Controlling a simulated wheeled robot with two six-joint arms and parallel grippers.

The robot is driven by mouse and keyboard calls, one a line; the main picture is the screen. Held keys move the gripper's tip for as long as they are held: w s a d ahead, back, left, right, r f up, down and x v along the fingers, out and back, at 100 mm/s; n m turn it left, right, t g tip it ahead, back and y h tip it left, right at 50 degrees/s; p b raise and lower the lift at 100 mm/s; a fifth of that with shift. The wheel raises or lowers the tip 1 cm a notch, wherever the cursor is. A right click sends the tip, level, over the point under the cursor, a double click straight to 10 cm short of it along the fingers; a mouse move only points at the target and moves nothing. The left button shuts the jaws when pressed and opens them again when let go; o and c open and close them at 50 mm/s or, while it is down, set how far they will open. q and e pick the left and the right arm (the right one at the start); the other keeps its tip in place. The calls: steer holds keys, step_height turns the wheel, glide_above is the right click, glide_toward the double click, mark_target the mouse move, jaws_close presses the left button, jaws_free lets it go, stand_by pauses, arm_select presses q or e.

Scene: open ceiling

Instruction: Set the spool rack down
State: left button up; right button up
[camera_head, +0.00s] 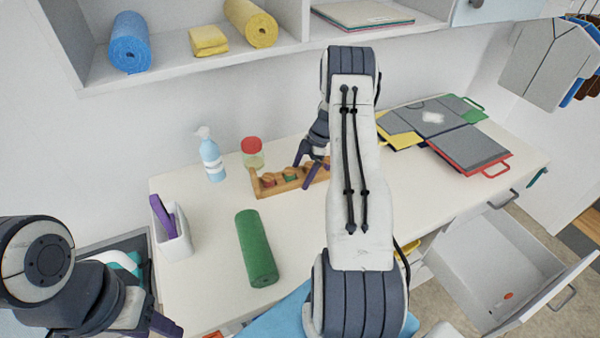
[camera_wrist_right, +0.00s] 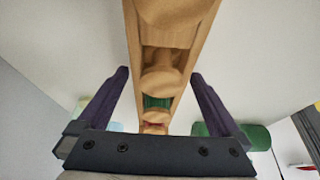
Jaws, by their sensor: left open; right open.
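The wooden spool rack (camera_head: 283,182) lies on the white table near the back, holding spools with red and green thread. My right arm hides its right end in the head view. My right gripper (camera_head: 312,171) is at the rack with its fingers pointing down. In the right wrist view the rack (camera_wrist_right: 210,12) runs between the two open purple fingers (camera_wrist_right: 158,85), with a gap on both sides. My left gripper (camera_head: 165,328) is at the lower left, away from the rack, and only partly in the picture.
A green roll (camera_head: 256,248) lies in front of the rack. A red-lidded jar (camera_head: 252,153), a blue bottle (camera_head: 211,158) and a white holder (camera_head: 172,236) stand nearby. Folders (camera_head: 440,125) lie at the right. An open drawer (camera_head: 510,262) juts out below.

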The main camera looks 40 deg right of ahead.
steer(key=shift+c, duration=0.3)
steer(key=c, duration=1.5)
jaws_close()
steer(key=shift+r, duration=0.15)
